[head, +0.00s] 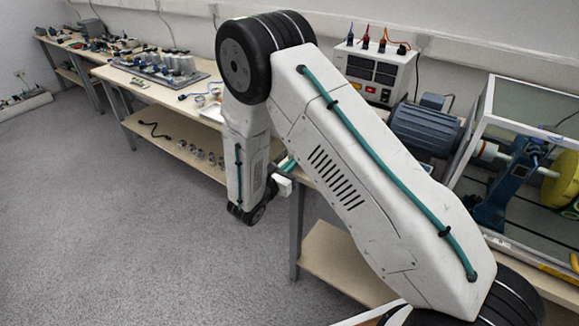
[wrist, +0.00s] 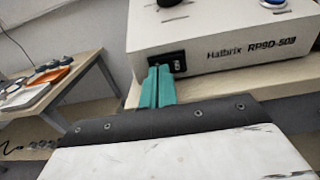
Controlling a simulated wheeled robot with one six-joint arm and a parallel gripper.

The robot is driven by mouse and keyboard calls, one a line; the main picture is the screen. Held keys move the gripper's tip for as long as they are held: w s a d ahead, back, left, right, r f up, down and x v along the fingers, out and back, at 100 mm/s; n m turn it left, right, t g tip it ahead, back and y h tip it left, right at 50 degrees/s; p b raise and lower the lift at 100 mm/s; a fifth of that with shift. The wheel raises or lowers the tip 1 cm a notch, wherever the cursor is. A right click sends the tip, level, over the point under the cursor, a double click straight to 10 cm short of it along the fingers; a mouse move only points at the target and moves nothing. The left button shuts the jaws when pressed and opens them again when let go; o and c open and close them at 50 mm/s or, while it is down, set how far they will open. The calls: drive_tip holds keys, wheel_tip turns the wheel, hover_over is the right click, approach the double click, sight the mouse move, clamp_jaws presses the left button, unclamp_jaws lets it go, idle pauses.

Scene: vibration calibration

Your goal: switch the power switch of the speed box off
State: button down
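In the wrist view a white box (wrist: 225,52) labelled "RPSD-503" stands on a light wooden tabletop. A black power switch (wrist: 167,66) is set in the left part of its front face. My gripper (wrist: 158,70) has two teal fingers side by side with no clear gap, shut with nothing seen between them. The fingertips are right in front of the switch and overlap its lower left part. I cannot tell whether they touch it.
A white instrument with dark displays (head: 374,72) and a blue motor (head: 424,128) stand on the bench behind my arm. A clear-walled enclosure is at the right. Another table (wrist: 64,85) stands at the left in the wrist view. Grey floor (head: 110,220) at the left is open.

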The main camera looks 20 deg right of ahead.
drive_tip(key=shift+w+d+r, duration=0.1)
drive_tip(key=shift+w+d, duration=0.05)
drive_tip(key=shift+d, duration=0.05)
drive_tip(key=w+a+v, duration=0.1)
drive_tip(key=v, duration=1.3)
drive_tip(key=shift+a, duration=0.2)
